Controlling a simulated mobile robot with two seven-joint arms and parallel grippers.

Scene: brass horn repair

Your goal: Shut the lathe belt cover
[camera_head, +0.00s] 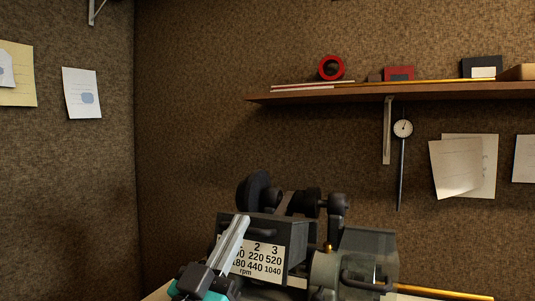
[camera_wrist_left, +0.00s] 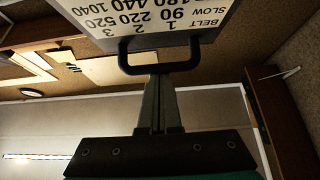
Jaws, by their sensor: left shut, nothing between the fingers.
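The belt cover (camera_head: 290,232) is a dark grey box on the lathe with a white rpm label (camera_head: 262,258). Black pulleys (camera_head: 258,190) and a belt show uncovered behind and above it. A dark handle shows on the cover, and it also appears in the left wrist view (camera_wrist_left: 126,62). My left gripper (camera_head: 240,222) is in front of the cover's left part and hides some of the label. In the left wrist view its fingers (camera_wrist_left: 160,82) are together and empty, with their tips at the handle. I cannot tell whether they touch it. My right gripper is out of view.
The lathe's grey headstock (camera_head: 366,247) stands right of the cover, with a brass rod (camera_head: 445,292) extending right. A wooden shelf (camera_head: 430,92) with small items is on the wall above. A dial gauge (camera_head: 403,129) hangs below it. The space left of the lathe looks clear.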

